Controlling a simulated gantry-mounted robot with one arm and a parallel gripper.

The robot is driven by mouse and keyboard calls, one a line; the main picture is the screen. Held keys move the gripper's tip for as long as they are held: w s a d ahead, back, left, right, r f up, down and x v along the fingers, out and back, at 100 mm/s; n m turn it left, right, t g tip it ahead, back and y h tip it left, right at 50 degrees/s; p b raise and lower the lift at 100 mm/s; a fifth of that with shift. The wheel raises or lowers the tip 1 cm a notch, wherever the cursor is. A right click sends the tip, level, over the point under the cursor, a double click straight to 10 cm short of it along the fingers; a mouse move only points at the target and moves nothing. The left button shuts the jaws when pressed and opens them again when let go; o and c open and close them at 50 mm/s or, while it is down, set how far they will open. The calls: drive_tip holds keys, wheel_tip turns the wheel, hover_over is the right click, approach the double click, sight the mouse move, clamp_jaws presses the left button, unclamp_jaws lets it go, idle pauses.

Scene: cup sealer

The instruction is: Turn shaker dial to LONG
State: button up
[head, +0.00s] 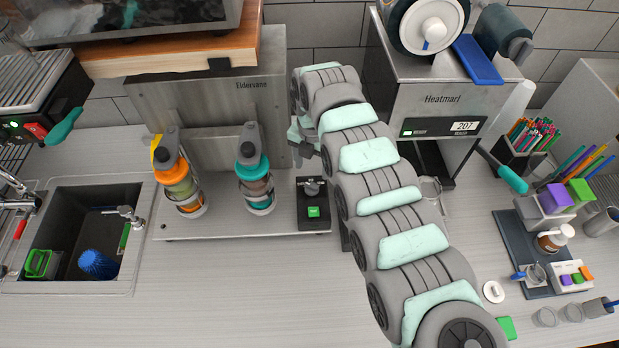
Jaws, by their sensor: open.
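The shaker (213,224) is a grey metal unit with two bottles clamped on it. The left bottle (184,195) has an orange collar and the right bottle (259,194) a teal one. The black control box (305,219) stands at the shaker's right end. It has a dark round dial (312,187) on top and a green button (313,211) below it. The dial's pointer and labels are too small to read. My gripper (301,143) is above and behind the box, apart from the dial. It is open, seems empty, and is partly hidden by my arm.
My arm crosses the counter right of the control box. The heat sealer (450,95) stands behind it on the right. A sink (55,215) is at the left. The counter (230,300) in front of the shaker is clear.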

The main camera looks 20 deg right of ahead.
sight(312, 185)
wheel_tip(312, 185, down, 8)
drive_tip(key=shift+f+p, duration=0.25)
drive_tip(key=shift+p, duration=0.35)
clamp_jaws()
idle(0.4)
